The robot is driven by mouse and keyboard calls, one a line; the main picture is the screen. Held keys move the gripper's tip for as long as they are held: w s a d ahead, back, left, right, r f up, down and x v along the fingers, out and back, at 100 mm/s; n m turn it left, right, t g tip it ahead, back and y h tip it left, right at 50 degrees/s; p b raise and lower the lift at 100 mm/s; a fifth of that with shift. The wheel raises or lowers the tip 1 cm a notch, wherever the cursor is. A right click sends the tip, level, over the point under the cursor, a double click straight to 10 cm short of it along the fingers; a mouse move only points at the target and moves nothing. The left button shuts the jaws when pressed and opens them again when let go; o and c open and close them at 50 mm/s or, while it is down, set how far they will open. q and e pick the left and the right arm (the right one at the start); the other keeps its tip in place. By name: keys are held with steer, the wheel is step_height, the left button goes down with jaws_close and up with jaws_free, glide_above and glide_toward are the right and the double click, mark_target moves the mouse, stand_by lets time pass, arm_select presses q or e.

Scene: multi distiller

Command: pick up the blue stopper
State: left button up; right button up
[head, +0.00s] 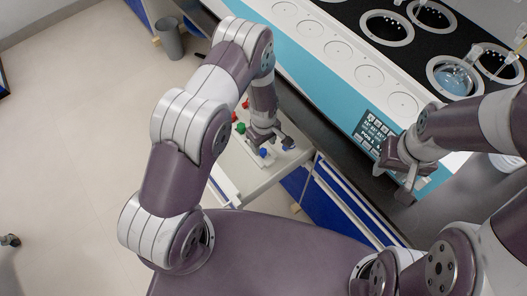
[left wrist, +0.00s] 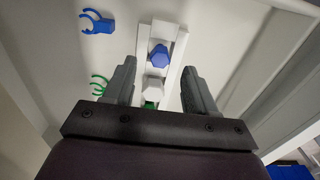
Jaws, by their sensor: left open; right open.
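The blue stopper (left wrist: 159,55) has a faceted head and sits in a narrow white holder (left wrist: 176,65). It lies ahead of and between the fingertips of my left gripper (left wrist: 158,68) in the left wrist view. That gripper is open and empty, pointing down over the white surface; the depth gap to the stopper is hard to judge. In the head view my left gripper (head: 274,142) is above the white side table, with a small blue piece (head: 263,153) showing beside it. My right gripper (head: 404,180) is open and empty in front of the blue-and-white bath unit.
A white stopper (left wrist: 153,86) and a partly hidden green one (left wrist: 150,105) share the holder. A blue clamp (left wrist: 98,23) and a green clamp (left wrist: 99,86) lie left. The distiller bath (head: 350,70) stands right of my left arm. A grey bin (head: 169,38) is on the floor.

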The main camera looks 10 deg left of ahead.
mark_target(264, 152)
arm_select(q)
step_height(264, 152, down, 5)
steer(key=shift+r, duration=0.15)
jaws_close()
steer(key=shift+r, duration=0.2)
